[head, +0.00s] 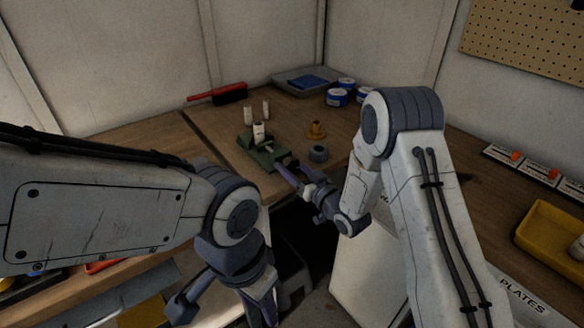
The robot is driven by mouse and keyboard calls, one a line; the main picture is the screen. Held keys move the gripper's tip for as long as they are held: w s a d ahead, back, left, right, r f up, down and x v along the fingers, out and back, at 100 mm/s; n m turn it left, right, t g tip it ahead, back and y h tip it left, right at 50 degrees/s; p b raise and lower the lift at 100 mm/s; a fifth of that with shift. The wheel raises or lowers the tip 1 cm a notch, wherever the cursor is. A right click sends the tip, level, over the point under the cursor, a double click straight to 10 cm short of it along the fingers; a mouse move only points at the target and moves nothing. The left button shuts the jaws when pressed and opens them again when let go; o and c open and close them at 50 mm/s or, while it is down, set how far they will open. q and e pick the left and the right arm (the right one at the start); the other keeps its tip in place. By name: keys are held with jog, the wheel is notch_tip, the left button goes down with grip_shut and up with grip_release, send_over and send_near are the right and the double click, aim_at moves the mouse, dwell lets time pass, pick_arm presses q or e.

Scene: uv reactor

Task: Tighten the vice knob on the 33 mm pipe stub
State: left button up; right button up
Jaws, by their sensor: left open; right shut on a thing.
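The green vice (269,157) stands on the wooden bench in the head view, with a white pipe stub (258,131) upright in it. My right gripper (285,165) reaches in from the right to the vice's near right end and is shut on the vice knob there. The knob is small and mostly hidden by the fingers. My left gripper (224,308) is low in the view, in front of the bench, open and empty, apart from the vice.
Two more white stubs (248,115) stand behind the vice. A brass-coloured fitting (316,130) and a grey ring (318,153) are to its right. Further back are a red-handled brush (229,93), blue-and-white tins (337,97) and a grey tray (288,79). A yellow bin (541,241) is at far right.

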jog(key=shift+m, duration=0.8)
jog(key=o, duration=1.4)
jog(key=shift+s, duration=0.1)
jog(key=b+v, duration=0.2)
jog(key=v, duration=0.8)
jog(key=shift+s+d, duration=0.15)
